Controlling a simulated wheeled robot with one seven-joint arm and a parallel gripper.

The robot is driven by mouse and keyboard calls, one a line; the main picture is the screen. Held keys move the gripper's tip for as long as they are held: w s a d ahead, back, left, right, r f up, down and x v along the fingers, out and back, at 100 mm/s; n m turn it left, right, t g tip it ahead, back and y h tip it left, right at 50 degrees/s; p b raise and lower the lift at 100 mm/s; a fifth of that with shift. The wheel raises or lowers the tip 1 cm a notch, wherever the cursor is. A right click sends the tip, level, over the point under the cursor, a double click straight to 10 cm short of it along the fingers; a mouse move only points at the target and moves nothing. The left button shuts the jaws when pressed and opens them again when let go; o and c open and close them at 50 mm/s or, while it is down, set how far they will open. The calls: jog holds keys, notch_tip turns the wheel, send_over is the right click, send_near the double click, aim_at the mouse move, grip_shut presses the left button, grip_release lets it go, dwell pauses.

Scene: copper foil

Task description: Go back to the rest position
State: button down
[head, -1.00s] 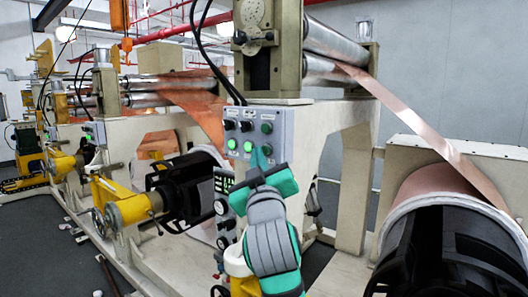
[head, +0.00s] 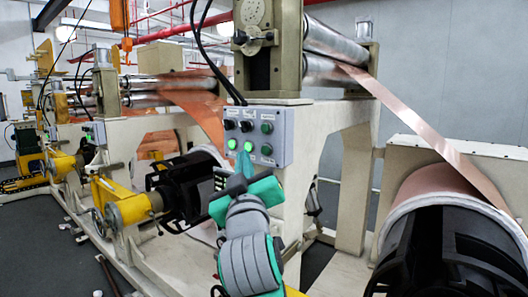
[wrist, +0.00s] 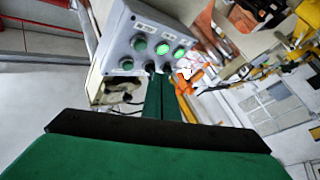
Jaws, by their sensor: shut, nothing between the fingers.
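My gripper (head: 243,163) is shut and empty, its fingertips pointing up just in front of the lower part of a grey control box (head: 283,137). In the wrist view the narrow green fingers (wrist: 163,98) lie together, with the box (wrist: 115,45) beyond them. The box carries several round buttons and knobs. A green button (head: 232,144) at its lower left is lit. I cannot tell whether the fingertips touch the box. My arm's grey and teal links come up from the bottom of the head view.
A copper strip (head: 420,125) slants down from steel rollers (head: 335,42) to a large roll (head: 430,190) at right. A black reel hub (head: 185,190) and a yellow bracket (head: 130,208) stand at left. Cables hang above the box. Grey floor (head: 50,245) is open at lower left.

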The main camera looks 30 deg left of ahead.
jog(key=shift+s, duration=0.4)
jog(key=w+d+f+m+h, duration=0.15)
jog(key=d+f, duration=0.25)
jog(key=f, duration=0.7)
jog(key=w+d+f+m+t+h, duration=0.1)
jog(key=d+f+m+h, duration=0.2)
jog(key=f, duration=0.8)
jog(key=w+d+f+m+h, duration=0.1)
jog(key=d+f+m, duration=0.2)
jog(key=d+f, duration=0.55)
jog(key=s+d+f+m+h, duration=0.1)
jog(key=s+d+f, duration=0.1)
jog(key=f, duration=0.4)
jog(key=s+d+f+m+h, duration=0.1)
jog(key=s+f, duration=0.2)
jog(key=f, duration=0.4)
jog(key=s+d+f+m+h, duration=0.35)
jog(key=s+d+f, duration=0.65)
jog(key=s+f, duration=0.35)
jog(key=s+d+f+g+h, duration=0.1)
jog(key=s+d, duration=0.2)
jog(key=s, duration=0.7)
jog(key=s+d+f+g+h, duration=0.1)
jog(key=s+d, duration=0.3)
jog(key=s, duration=0.6)
jog(key=shift+s+d, duration=0.15)
jog(key=shift+d, duration=0.15)
